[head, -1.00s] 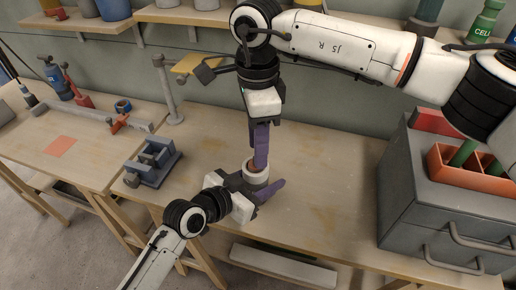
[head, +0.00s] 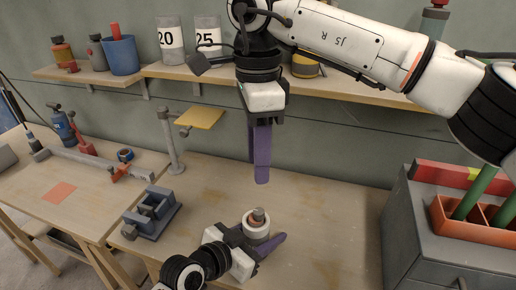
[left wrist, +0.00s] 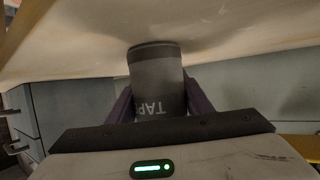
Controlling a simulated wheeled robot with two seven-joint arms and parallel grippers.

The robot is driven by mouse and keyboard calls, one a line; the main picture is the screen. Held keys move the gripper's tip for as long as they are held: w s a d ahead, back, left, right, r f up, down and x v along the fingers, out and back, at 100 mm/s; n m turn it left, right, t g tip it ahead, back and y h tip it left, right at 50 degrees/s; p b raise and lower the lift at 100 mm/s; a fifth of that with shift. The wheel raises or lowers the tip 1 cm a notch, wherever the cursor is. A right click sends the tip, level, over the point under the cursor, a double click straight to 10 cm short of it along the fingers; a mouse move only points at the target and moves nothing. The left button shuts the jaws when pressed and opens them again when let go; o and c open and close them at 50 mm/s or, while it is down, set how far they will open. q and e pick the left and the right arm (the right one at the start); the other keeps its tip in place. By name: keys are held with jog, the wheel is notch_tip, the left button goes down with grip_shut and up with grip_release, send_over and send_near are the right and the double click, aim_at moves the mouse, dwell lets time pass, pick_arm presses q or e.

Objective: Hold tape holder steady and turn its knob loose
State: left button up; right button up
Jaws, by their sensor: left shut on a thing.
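In the left wrist view the holder (left wrist: 158,80) is a dark grey cylinder with letters reading "TAP", between two purple fingers. My left gripper (head: 266,241) is shut on the holder low down, from the lower left. My right gripper (head: 262,182) points down above the knob, clear of it. Its purple fingers overlap in view, so its opening is unclear.
A grey vise-like block (head: 152,214) is left of the holder, and a post with a yellow plate (head: 200,118) stands behind. A grey cabinet (head: 425,225) with an orange tray is at right. The bench between holder and cabinet is clear.

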pick_arm(q)
jog(key=o, duration=1.3)
